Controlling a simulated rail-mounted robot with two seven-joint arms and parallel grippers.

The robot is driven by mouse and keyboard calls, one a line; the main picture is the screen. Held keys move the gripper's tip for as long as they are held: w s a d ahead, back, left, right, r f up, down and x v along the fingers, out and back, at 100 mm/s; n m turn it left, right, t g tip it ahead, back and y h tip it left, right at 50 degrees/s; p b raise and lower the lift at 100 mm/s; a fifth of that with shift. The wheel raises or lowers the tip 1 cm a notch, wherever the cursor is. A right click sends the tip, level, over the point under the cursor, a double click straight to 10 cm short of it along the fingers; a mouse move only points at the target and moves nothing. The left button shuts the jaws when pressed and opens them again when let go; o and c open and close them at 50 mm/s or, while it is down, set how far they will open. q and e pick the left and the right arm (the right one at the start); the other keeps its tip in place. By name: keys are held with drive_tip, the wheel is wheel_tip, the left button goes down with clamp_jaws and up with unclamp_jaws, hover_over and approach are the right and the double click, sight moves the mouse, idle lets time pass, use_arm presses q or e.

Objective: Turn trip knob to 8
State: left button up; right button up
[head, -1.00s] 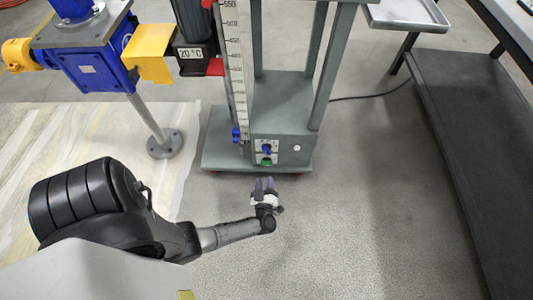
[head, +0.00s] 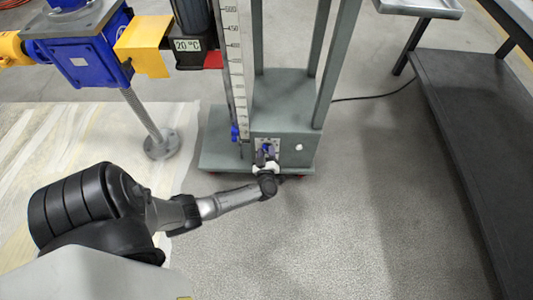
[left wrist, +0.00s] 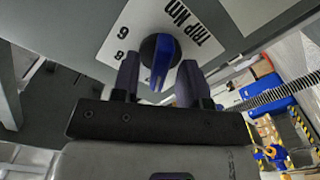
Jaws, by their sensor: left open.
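The trip knob (left wrist: 160,60) is a dark round knob with a blue bar, on a pale plate (left wrist: 208,45) lettered "TRIP" with the rest partly cut off. Two digits, looking like 6 and 8, are printed on the plate beside it. In the head view the knob (head: 267,148) is a small blue spot low on the jack's grey base box. My left gripper (left wrist: 158,78) is open, its fingers on either side of the blue bar; I cannot tell whether they touch it. In the head view the left gripper (head: 266,160) is right at the plate, covering its lower part.
A white button (head: 298,148) sits right of the plate. A blue clamp (head: 235,133) is at the foot of the vertical scale (head: 237,70). A blue gearbox (head: 82,62) stands left, a dark bench (head: 470,120) right. The floor between base and bench is clear apart from a cable.

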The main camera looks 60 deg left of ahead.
use_arm(q)
drive_tip(key=shift+a, duration=0.1)
clamp_jaws()
idle(0.4)
